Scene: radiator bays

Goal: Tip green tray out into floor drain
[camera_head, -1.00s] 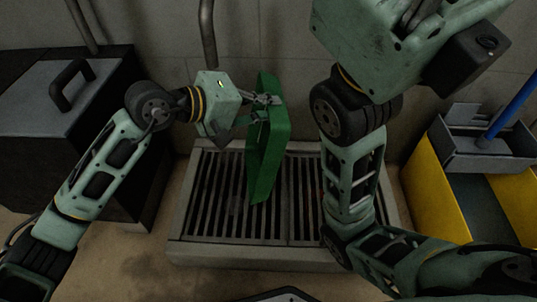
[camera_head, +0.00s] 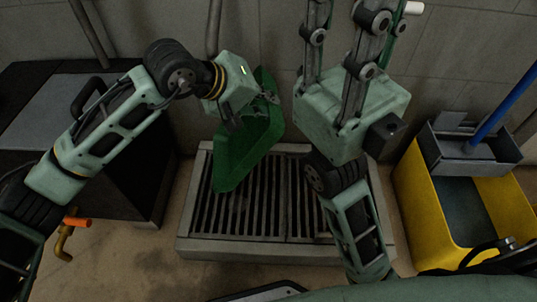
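The green tray (camera_head: 240,158) hangs steeply tilted above the left half of the floor drain (camera_head: 320,253), its low end towards the front left. My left gripper (camera_head: 258,108) is shut on the tray's upper part, and its fingers partly cover it. I cannot see any contents in the tray or falling from it. My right gripper (camera_head: 345,22) points upward, right of the tray and apart from it. Its fingers are spread, with the tips near or past the top edge. My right arm hides part of the drain's right side.
A dark box (camera_head: 50,112) with a handle stands at left. A brass pipe with an orange end (camera_head: 76,222) is by the floor below it. A yellow mop bucket (camera_head: 425,215) with a grey wringer and blue handle stands at right. A wall closes the back.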

